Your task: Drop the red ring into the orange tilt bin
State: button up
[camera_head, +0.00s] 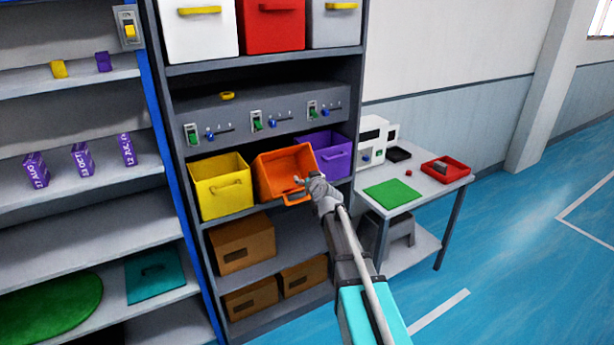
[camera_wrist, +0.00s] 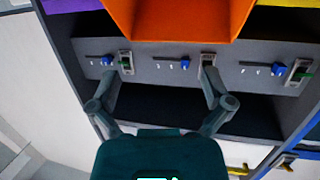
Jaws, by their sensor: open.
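The orange tilt bin (camera_head: 283,168) sits on the shelf between a yellow and a purple bin, tipped forward with its mouth facing out. It fills the top middle of the wrist view (camera_wrist: 180,18). My gripper (camera_head: 301,183) is at the bin's front right edge, close to its handle; I cannot tell whether they touch. In the wrist view my gripper (camera_wrist: 163,75) has its fingers spread, with nothing between them. I make out no red ring for certain. A small red thing (camera_head: 408,173) on the side table is too small to identify.
The yellow bin (camera_head: 220,187) and purple bin (camera_head: 326,154) flank the orange one closely. A panel of switches and knobs (camera_head: 262,118) is above. Brown boxes (camera_head: 242,244) stand below. The side table (camera_head: 428,188) holds a green mat (camera_head: 392,193) and a red tray (camera_head: 446,169).

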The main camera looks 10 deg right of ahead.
jog(key=s+f+b, duration=0.4)
jog(key=f+b, duration=0.6)
jog(key=s+f+b, duration=0.5)
jog(key=f+b, duration=0.6)
jog(key=shift+s+d+f, duration=0.15)
jog(key=shift+d+f, duration=0.05)
jog(key=shift+f, duration=0.1)
dwell(0.4)
dwell(1.0)
jog(key=s+a+f+g, duration=0.2)
jog(key=s+f+g, duration=0.5)
jog(key=s, duration=0.3)
jog(key=s+a+f+g, duration=0.3)
jog(key=s+f+g, duration=0.35)
jog(key=s, duration=0.35)
jog(key=s+d+m+g+h+p, duration=0.1)
jog(key=s+d+g+h, duration=0.1)
jog(key=s, duration=0.4)
notch_tip(320, 180, up, 11)
jog(key=p, duration=1.1)
jog(key=shift+r+p, duration=0.15)
jog(key=shift+p, duration=0.25)
